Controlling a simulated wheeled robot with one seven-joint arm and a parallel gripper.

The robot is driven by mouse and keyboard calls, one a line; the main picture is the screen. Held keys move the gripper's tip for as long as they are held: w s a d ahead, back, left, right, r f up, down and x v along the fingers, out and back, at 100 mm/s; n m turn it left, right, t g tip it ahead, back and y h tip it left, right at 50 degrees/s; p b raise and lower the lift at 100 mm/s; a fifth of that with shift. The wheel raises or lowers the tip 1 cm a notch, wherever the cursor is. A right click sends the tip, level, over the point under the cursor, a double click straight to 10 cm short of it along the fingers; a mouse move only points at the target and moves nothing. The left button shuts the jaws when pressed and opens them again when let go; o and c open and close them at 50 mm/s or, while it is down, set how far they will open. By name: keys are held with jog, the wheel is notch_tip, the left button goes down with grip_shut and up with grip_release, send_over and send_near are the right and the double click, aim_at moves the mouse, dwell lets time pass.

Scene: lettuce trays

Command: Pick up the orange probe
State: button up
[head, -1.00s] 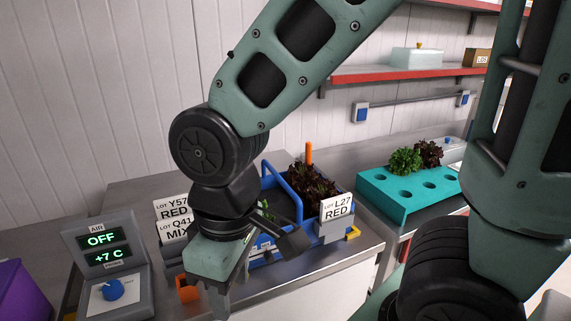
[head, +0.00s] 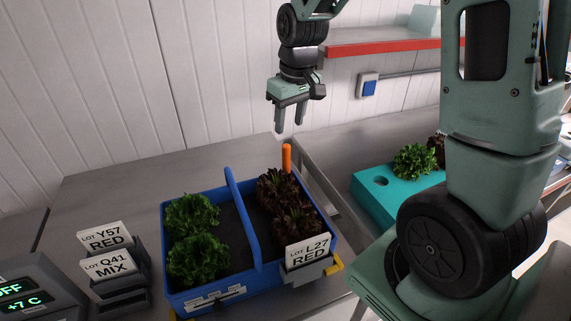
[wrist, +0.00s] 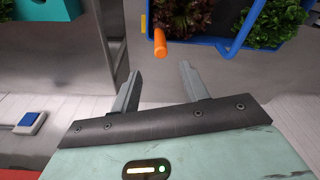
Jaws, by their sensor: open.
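The orange probe (head: 287,158) stands upright at the back right corner of the blue crate (head: 167,244), beside dark red lettuce (head: 284,190). In the wrist view the probe (wrist: 160,43) shows at the crate's edge, ahead of the fingers and nearly between their lines. My gripper (head: 291,127) is open and empty, fingers pointing down, above and behind the probe in the head view. In the wrist view my gripper's fingers (wrist: 158,85) are spread wide, apart from the probe. The probe's lower end is hidden by the crate and lettuce.
Green lettuces (head: 194,238) fill the crate's left side; its blue handle (head: 240,215) rises in the middle. A lot L27 card (head: 307,251) stands at its front. A teal tray (head: 370,195) is at right. A red-edged shelf (head: 390,46) hangs behind.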

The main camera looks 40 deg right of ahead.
aim_at(287, 145)
jog(key=f, duration=0.3)
jog(key=f+p, duration=0.1)
jog(key=f, duration=0.1)
jog(key=shift+w+f, duration=0.1)
jog(key=shift+w, duration=0.25)
jog(key=shift+a+f+p, duration=0.1)
jog(key=shift+f+p, duration=0.4)
jog(key=shift+f, duration=0.1)
jog(key=shift+w+f+p, duration=0.15)
jog(key=shift+f+p, duration=0.2)
jog(key=shift+f, duration=0.65)
jog(key=shift+w+f+p, duration=0.15)
jog(key=shift+f+p, duration=0.15)
jog(key=shift+f, duration=0.65)
grip_shut()
